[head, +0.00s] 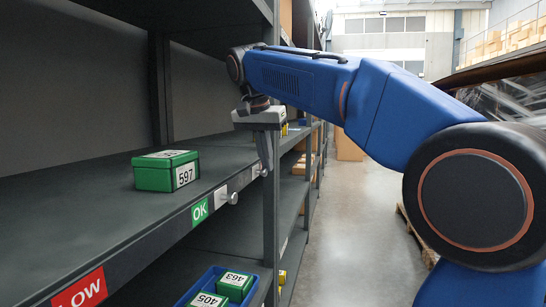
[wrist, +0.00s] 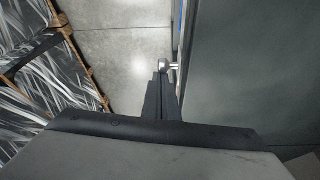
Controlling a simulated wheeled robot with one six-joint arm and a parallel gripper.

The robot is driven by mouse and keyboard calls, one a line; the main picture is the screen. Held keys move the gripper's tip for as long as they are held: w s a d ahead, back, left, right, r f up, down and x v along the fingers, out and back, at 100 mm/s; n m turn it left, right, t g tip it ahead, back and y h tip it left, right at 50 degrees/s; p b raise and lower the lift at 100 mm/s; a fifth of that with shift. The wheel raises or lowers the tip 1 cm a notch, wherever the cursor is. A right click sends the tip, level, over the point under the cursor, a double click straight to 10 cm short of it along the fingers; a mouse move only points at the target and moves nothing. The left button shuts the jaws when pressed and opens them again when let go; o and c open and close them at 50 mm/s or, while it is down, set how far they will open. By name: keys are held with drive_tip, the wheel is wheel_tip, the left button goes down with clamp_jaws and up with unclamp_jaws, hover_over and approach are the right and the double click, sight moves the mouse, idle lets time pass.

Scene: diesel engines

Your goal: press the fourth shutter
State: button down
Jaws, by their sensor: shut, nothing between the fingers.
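The shelf's front edge carries a red LOW label (head: 80,291), a green OK label (head: 200,211) and a pale plate with a round metal knob (head: 232,198). Farther along is another small pale plate (head: 255,172), with a knob close to my gripper's tip. I cannot tell which of these is the fourth shutter. My gripper (head: 267,168) is shut and empty, pointing down at the shelf edge beside the upright post. In the wrist view my gripper (wrist: 163,80) has its tips right by a metal knob (wrist: 165,65); whether they touch is unclear.
A green box marked 597 (head: 168,172) stands on the shelf. Below, a blue bin (head: 192,296) holds green boxes marked 463 (head: 237,284) and 405 (head: 208,301). A grey post (head: 270,220) rises beside my gripper.

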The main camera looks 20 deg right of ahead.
drive_tip(key=v, duration=1.2)
drive_tip(key=shift+s+f, duration=0.1)
drive_tip(key=s+d+f+n+y, duration=0.1)
drive_tip(key=s+d+f+n, duration=0.1)
drive_tip(key=s+f, duration=0.7)
drive_tip(key=s+d+f+n+t+y, duration=0.1)
drive_tip(key=s+d+f+n, duration=0.2)
drive_tip(key=s+f, duration=0.6)
drive_tip(key=s+d+f+n+t, duration=0.1)
drive_tip(key=s+d+f+n, duration=0.2)
drive_tip(key=s+f, duration=0.7)
wheel_tip(320, 180, down, 18)
drive_tip(key=shift+d+r+n+y, duration=0.1)
drive_tip(key=shift+d+n+y, duration=0.15)
drive_tip(key=shift+n+y, duration=0.15)
